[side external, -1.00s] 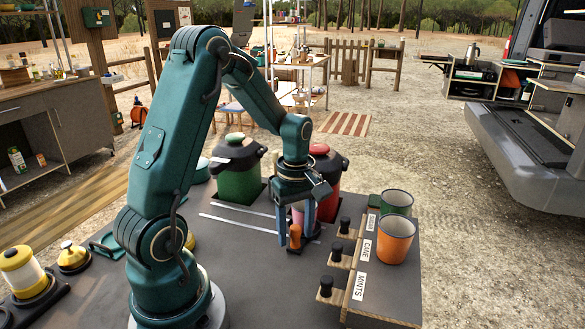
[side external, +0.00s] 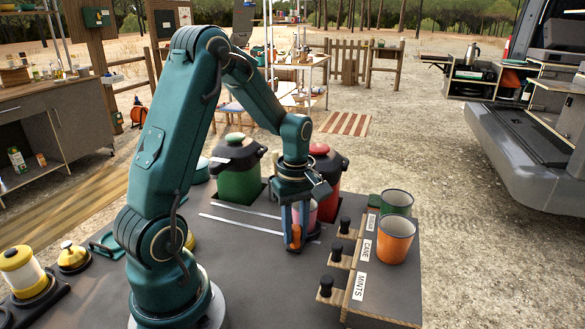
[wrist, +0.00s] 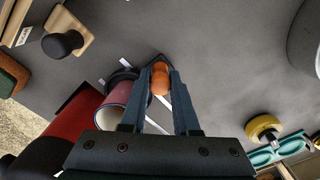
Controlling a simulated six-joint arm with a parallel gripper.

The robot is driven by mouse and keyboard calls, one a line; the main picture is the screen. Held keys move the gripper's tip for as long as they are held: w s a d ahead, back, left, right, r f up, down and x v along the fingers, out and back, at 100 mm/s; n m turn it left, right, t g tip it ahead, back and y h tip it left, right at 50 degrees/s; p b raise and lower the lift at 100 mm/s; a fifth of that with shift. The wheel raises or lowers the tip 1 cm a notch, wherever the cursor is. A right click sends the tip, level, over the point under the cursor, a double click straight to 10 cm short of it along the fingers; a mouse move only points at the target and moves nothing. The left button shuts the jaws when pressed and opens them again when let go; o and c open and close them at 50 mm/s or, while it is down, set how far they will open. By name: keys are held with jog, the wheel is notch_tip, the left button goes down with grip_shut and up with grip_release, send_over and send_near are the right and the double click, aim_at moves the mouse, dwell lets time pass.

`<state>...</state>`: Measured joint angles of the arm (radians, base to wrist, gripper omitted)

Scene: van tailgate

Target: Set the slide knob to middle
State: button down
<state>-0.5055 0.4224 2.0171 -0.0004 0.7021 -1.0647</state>
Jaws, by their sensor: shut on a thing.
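The orange slide knob (side external: 295,236) stands near the right end of two pale parallel strips (side external: 240,225) on the dark table top. My gripper (side external: 295,243) is lowered over the knob, with its blue fingers on either side of it. In the wrist view the orange knob (wrist: 160,80) sits between the tips of my gripper (wrist: 160,78), which is shut on it. The fingers hide part of the knob in the side view. Any marks for its positions are too small to tell.
A pink cup (side external: 307,211) stands just behind my fingers, close to them. A red canister (side external: 328,178) and a green canister (side external: 238,175) stand farther back. Small drawers with black knobs (side external: 336,252) are to the right, with an orange cup (side external: 396,240) on top.

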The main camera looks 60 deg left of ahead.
dwell(0.8)
jog(key=s+a, duration=0.7)
jog(key=a, duration=0.1)
jog(key=shift+s, duration=0.4)
jog(key=c, duration=0.7)
grip_release()
jog(key=shift+d, duration=0.1)
jog(key=shift+o, duration=0.2)
jog(key=shift+r, duration=0.1)
notch_tip(320, 180, up, 5)
